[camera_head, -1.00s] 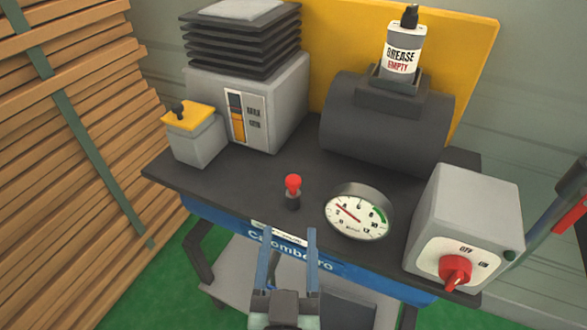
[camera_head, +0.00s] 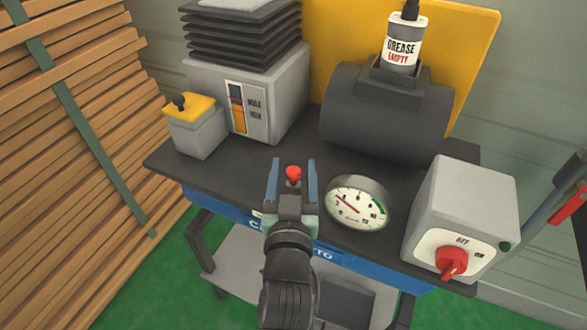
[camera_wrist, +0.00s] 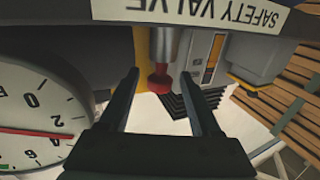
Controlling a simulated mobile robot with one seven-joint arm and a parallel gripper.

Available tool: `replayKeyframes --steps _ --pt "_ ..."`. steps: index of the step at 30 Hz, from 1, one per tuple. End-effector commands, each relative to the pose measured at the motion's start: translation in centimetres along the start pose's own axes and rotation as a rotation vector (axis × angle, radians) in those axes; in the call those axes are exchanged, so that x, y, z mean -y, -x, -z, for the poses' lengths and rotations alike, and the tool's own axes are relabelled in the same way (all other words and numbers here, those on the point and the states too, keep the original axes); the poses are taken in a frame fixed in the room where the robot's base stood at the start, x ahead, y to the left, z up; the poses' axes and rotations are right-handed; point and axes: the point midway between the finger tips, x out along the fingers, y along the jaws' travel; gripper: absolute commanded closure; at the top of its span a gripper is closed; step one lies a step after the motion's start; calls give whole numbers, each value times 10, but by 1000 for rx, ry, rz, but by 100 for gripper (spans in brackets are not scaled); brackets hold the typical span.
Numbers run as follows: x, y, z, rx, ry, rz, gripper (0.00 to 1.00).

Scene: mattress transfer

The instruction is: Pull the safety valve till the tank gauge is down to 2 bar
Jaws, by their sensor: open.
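The safety valve's red knob (camera_head: 293,172) stands at the front of the dark table top. In the wrist view the red knob (camera_wrist: 159,82) on its metal stem shows upside down, beside a SAFETY VALVE label (camera_wrist: 215,12). My gripper (camera_head: 292,165) is open, with one finger on each side of the knob; I see no clear contact. In the wrist view its fingertips (camera_wrist: 160,75) flank the knob. The round tank gauge (camera_head: 358,203) is right of the knob. Its red needle points to the left of the dial, near the 4 in the wrist view; the exact reading is unclear.
A grey box with a red rotary switch (camera_head: 452,262) stands at the right. A dark tank (camera_head: 385,120) with a grease bottle (camera_head: 404,45) is behind. A grey unit (camera_head: 250,95) and a yellow-topped box (camera_head: 190,125) are at the left.

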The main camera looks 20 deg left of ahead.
Motion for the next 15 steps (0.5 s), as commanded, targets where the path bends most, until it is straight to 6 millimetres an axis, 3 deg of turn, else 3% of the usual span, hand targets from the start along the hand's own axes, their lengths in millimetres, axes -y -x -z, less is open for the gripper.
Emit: replayKeyframes --steps 7,15 --pt "0 -1 0 0 0 0 36" --pt "0 0 0 0 0 0 84"
